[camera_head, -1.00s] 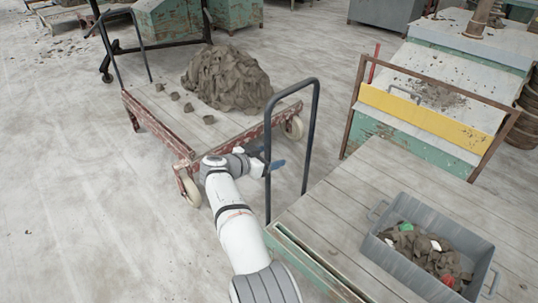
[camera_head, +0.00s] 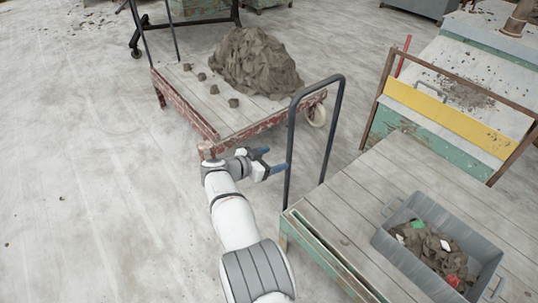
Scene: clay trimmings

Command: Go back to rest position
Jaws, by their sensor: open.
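My gripper (camera_head: 269,162) is open at the end of my white arm, with blue fingertips pointing right. Nothing shows between its fingers. A grey crate (camera_head: 486,248) on the workbench (camera_head: 345,203) holds clay pieces with a green, a red and some white bits.
The dark tubular cart handle (camera_head: 341,110) rises close to my gripper's right. A green bench with a yellow panel (camera_head: 450,117) stands at the back right. The pale floor (camera_head: 85,180) to the left is open.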

